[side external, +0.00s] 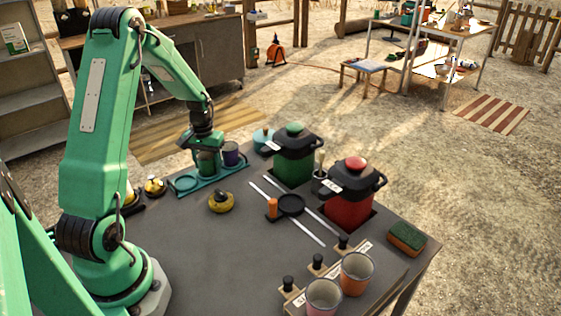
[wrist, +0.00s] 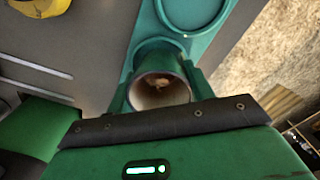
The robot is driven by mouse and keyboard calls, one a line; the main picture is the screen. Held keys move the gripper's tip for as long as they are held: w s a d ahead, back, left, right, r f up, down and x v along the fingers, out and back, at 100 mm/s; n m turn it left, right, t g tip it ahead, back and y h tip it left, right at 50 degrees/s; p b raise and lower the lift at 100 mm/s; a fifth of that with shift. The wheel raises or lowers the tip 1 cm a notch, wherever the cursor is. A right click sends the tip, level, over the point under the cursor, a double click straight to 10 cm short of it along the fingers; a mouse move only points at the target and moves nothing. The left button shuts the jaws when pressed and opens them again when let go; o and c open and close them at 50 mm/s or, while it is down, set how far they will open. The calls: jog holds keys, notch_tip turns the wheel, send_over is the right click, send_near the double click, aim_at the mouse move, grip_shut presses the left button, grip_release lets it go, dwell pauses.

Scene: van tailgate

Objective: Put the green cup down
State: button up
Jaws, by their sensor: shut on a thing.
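The green cup (side external: 207,168) is upright between the jaws of my gripper (side external: 206,152), which points down over the teal tray (side external: 209,185). In the wrist view the cup's open mouth (wrist: 160,92) faces the camera, and its inside is pale with a brownish patch at the bottom. My gripper is shut on the cup's sides. The tray has an empty round recess (side external: 185,182) to the left of the cup. A purple cup (side external: 231,154) stands at the tray's right. I cannot tell whether the green cup's base touches the tray.
A yellow pot (side external: 221,202) sits in front of the tray. A green lidded pot (side external: 294,160) and a red one (side external: 350,193) stand to the right. Two more cups (side external: 356,273) (side external: 323,297) stand at the front edge. The grey worktop (side external: 190,250) is clear at front left.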

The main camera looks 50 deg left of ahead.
jog(key=shift+f, duration=0.15)
jog(key=o, duration=1)
jog(key=shift+o, duration=0.2)
notch_tip(320, 180, up, 12)
dwell(0.5)
jog(key=shift+d+r, duration=0.1)
jog(key=shift+r, duration=0.1)
